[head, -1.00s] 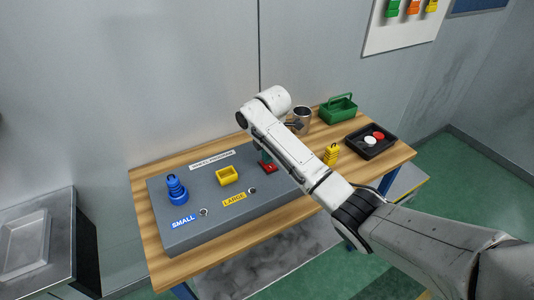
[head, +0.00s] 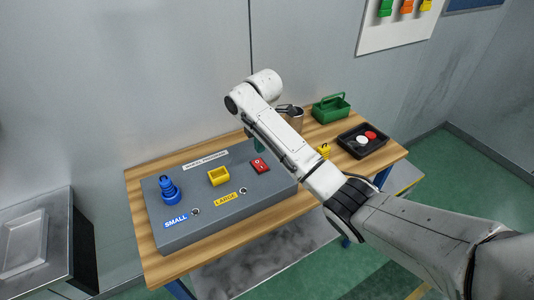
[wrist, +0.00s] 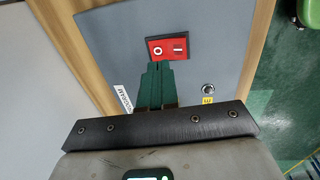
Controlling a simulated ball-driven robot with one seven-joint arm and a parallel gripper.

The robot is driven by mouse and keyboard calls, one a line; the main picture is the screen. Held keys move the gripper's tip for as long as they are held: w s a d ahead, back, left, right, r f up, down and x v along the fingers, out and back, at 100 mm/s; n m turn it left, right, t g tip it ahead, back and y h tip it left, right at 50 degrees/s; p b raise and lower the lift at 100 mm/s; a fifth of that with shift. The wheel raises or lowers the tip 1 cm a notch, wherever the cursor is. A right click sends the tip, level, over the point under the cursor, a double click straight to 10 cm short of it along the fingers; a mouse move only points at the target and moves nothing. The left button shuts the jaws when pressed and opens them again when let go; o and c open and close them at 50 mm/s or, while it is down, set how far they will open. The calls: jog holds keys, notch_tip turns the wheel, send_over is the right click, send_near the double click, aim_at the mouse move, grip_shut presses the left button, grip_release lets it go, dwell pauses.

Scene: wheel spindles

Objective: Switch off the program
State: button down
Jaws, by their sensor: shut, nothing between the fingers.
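The red rocker switch (head: 260,165) sits on the top of the grey panel (head: 240,205), right of the yellow holder. In the wrist view the switch (wrist: 168,47) shows a white ring mark on the left and a white bar mark on the right. My gripper (wrist: 159,66) is shut and empty, its green fingers just short of the switch's lower edge in that view. In the head view the green fingers (head: 258,145) are just behind and above the switch, partly hidden by my arm. I cannot tell which side is pressed.
A blue stepped spindle (head: 169,191) and an empty yellow holder (head: 218,176) stand on the panel. A black tray (head: 347,148) with red and white discs, a green caddy (head: 331,109) and a metal cup (head: 296,118) are at the right. A yellow spindle (head: 325,151) is partly hidden.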

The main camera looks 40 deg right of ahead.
notch_tip(320, 180, up, 9)
jog(key=w, duration=0.1)
jog(key=shift+w, duration=0.15)
jog(key=shift+f, duration=0.15)
dwell(0.4)
jog(key=s+a+f+m+t, duration=0.1)
jog(key=s+a+f+m, duration=0.1)
jog(key=a, duration=0.4)
jog(key=s+a+f+m+y, duration=0.1)
jog(key=s+a+f+m, duration=0.1)
jog(key=s+a+f, duration=0.2)
jog(key=s+a+f+m+t+y, duration=0.1)
jog(key=s+a+f+m, duration=0.2)
jog(key=a+f, duration=0.4)
jog(key=shift+s+a+t, duration=0.2)
jog(key=shift+a+t, duration=0.1)
jog(key=shift+a, duration=0.15)
jog(key=s+f+m+t+h, duration=0.15)
jog(key=s+m, duration=0.55)
jog(key=s, duration=1)
jog(key=s+d+f+m+g+b, duration=0.1)
jog(key=s+f+g+b, duration=0.3)
jog(key=s+f, duration=0.6)
jog(key=shift+s+d+f+m+b, duration=0.3)
jog(key=shift+s+d+f+b, duration=0.1)
jog(key=shift+s+d, duration=0.1)
